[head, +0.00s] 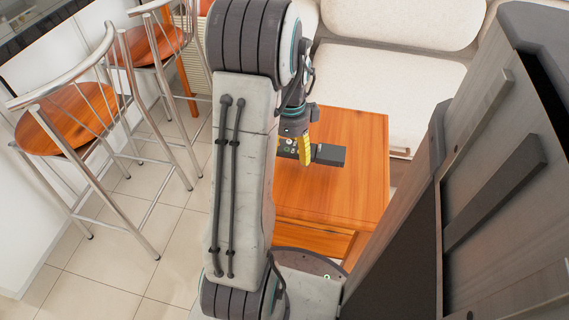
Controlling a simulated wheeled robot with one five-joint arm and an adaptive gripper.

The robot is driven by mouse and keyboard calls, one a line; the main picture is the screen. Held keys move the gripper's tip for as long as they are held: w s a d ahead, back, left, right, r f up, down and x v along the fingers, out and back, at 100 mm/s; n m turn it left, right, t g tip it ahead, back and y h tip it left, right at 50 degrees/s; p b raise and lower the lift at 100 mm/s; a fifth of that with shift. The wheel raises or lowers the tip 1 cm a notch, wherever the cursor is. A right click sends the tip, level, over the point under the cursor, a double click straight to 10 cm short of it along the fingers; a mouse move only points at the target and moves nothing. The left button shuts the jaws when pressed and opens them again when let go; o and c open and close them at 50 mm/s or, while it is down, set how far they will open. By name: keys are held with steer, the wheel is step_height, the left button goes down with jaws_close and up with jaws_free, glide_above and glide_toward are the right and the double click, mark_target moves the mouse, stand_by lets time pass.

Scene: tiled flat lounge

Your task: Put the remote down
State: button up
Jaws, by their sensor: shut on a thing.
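My gripper (304,150) is partly hidden behind my own arm. Its yellow finger shows, and it is shut on a dark grey, block-shaped remote (329,155). The remote points to the right out of the gripper. It shows against the top of an orange-brown wooden table (345,200). I cannot tell whether the remote touches the tabletop or is held above it.
The visible part of the tabletop is bare. A cream sofa (390,90) stands behind the table. Two metal bar stools (70,120) with wooden seats stand at the left on a tiled floor (120,255). A grey-brown wooden cabinet (500,190) closes off the right side.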

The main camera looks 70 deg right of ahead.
mark_target(284, 166)
steer(key=shift+w+f, duration=0.45)
steer(key=shift+w, duration=0.25)
steer(key=shift+f+b, duration=1.15)
steer(key=shift+f, duration=0.8)
steer(key=shift+f, duration=0.1)
steer(key=o, duration=1.2)
steer(key=shift+o, duration=0.2)
step_height(284, 166, up, 12)
steer(key=p, duration=0.4)
steer(key=shift+d+p, duration=0.1)
steer(key=shift+p, duration=0.3)
